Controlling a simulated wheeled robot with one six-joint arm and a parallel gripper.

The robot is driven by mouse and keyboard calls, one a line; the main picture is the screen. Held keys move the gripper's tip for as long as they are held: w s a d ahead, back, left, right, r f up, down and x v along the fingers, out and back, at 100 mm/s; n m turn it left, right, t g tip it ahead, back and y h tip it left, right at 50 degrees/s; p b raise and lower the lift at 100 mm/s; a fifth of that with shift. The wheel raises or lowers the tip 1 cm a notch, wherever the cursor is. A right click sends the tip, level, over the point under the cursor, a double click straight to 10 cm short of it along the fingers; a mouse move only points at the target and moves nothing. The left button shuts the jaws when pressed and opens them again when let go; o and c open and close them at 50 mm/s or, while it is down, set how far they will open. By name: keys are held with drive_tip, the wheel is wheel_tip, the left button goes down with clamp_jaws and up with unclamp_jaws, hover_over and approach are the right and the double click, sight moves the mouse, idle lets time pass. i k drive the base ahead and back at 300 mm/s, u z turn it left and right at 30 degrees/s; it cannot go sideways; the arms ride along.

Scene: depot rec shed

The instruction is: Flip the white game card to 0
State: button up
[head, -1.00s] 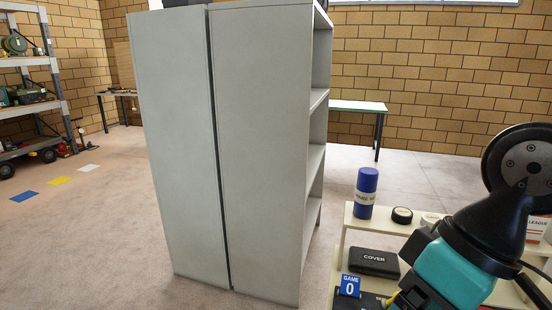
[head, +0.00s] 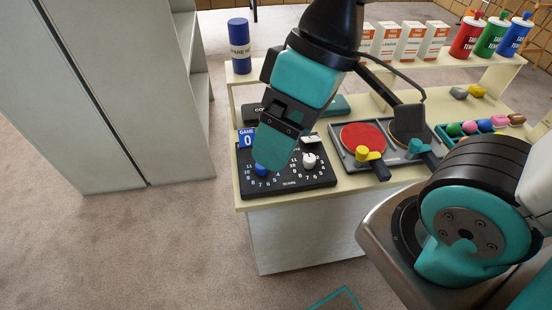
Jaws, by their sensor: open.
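A black scoreboard (head: 290,186) lies at the left end of the cream table, with a blue knob (head: 262,170) and a white knob (head: 309,160) among printed numbers. A blue game card (head: 247,138) stands at its back left and reads 0. A small pale piece (head: 310,139) shows at the back right, right of my gripper; it may be the white game card, but its number cannot be read. My gripper (head: 270,166) is open, pointing down in front of or over the board's left half. It hides part of the blue knob and the board's back middle.
A raised back shelf holds a blue bottle (head: 238,46), several white boxes (head: 385,42) and coloured cans (head: 490,35). Red and black paddles lie in a grey tray (head: 345,150) right of the board. A grey cabinet (head: 110,90) stands left; floor between is clear.

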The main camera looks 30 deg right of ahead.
sight(314, 139)
drive_tip(key=z, duration=0.8)
drive_tip(key=k, duration=0.35)
drive_tip(key=u, duration=0.2)
